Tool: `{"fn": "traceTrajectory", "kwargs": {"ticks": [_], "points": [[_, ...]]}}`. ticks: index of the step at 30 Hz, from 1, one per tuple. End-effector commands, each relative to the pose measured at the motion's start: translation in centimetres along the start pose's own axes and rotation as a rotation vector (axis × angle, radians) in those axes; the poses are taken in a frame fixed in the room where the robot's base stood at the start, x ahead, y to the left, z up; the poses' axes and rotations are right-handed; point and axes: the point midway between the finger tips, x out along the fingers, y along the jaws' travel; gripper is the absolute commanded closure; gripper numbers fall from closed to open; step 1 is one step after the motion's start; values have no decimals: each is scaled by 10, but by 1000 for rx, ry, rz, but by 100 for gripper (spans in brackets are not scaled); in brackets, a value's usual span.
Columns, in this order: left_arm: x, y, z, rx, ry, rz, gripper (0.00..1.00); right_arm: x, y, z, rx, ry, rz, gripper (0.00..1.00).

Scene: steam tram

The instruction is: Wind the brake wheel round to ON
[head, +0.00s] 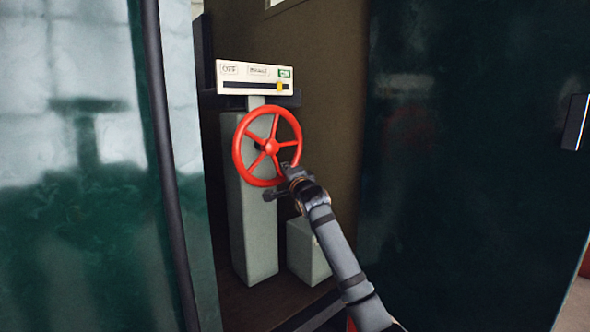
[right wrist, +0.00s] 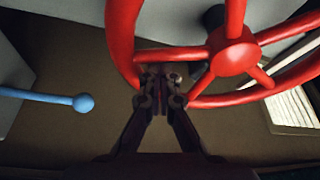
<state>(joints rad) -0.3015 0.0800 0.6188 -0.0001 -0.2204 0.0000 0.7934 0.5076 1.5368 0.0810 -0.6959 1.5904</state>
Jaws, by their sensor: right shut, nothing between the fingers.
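The red brake wheel (head: 270,146) has several spokes and stands on the front of a grey column (head: 252,225). Above it is a white indicator plate (head: 254,73) with a slot and labels, the right one green. The yellow pointer (head: 279,87) is at the right end of the slot, under the green label. My right gripper (head: 290,170) is at the wheel's lower right. In the right wrist view the gripper (right wrist: 161,79) is shut and empty, its tips beside a spoke and the rim of the wheel (right wrist: 233,57). I cannot tell whether they touch. My left gripper is out of view.
A blue-knobbed lever (right wrist: 60,98) shows left in the right wrist view. A low grey box (head: 307,252) stands right of the column. Dark green panels flank the opening, with a dark upright rail (head: 163,150) on the left one.

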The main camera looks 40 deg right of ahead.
Motion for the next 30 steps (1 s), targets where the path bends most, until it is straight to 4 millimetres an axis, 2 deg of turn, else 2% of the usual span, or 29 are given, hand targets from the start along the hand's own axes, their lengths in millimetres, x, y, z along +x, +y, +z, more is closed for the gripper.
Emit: {"fn": "traceTrajectory", "kwargs": {"ticks": [1,9,21,30], "points": [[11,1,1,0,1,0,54,-2,5,6,44,-3,14,100],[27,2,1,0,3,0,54,-9,2,23,283,-3,108,100],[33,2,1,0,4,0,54,-18,-9,47,618,-4,241,100],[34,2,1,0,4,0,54,-22,-16,58,763,-5,299,100]]}}
